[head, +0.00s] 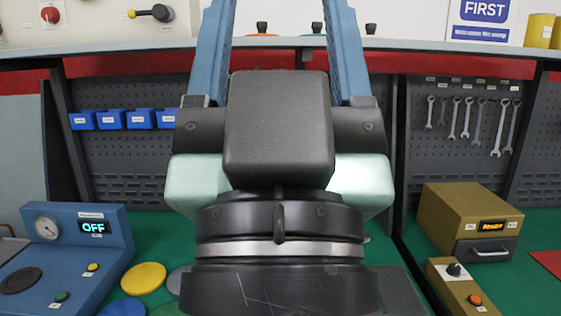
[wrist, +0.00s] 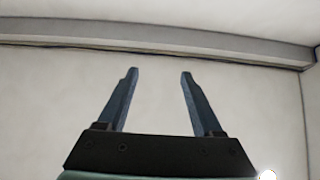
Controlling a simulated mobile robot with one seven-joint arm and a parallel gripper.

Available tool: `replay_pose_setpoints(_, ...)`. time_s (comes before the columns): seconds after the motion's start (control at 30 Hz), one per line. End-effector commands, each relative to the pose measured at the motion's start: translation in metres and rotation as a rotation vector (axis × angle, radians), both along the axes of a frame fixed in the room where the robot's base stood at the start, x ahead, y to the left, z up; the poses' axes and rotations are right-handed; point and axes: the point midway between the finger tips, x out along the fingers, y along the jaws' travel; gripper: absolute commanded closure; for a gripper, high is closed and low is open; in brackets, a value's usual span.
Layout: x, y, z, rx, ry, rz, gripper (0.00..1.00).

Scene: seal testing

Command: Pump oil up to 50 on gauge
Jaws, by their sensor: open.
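A blue test unit (head: 75,245) stands on the green bench at the lower left of the head view. It has a round white dial gauge (head: 47,228), too small to read, and a display (head: 94,227) reading OFF. A green button (head: 62,296), a yellow button (head: 93,267) and a dark round disc (head: 20,280) are on its sloped front. My gripper (head: 278,5) fills the middle of the head view, pointing up, away from the unit. In the wrist view my gripper (wrist: 158,72) is open and empty before a bare wall. No pump handle is clearly identifiable.
A yellow disc (head: 143,278) lies on the bench beside the unit. An olive box (head: 470,222) with a display and a button box (head: 462,287) stand at right. Blue bins (head: 125,119) and wrenches (head: 465,118) hang behind. A shelf (head: 120,50) crosses above.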

Motion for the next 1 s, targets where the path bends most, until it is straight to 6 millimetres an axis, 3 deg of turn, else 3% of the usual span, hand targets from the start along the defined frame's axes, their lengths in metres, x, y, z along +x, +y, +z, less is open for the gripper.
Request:
replay_pose_setpoints(0.03,-0.0001,0.0,0.0001,0.0,0.0,0.0,0.43)
replay_pose_setpoints(0.3,0.0,0.0,0.0001,0.0,0.0,0.0,0.92)
replay_pose_setpoints(0.37,0.0,-0.0001,0.0001,0.0,0.0,0.0,1.0)
replay_pose_setpoints(1.0,0.0,0.0,0.0001,0.0,0.0,0.0,1.0)
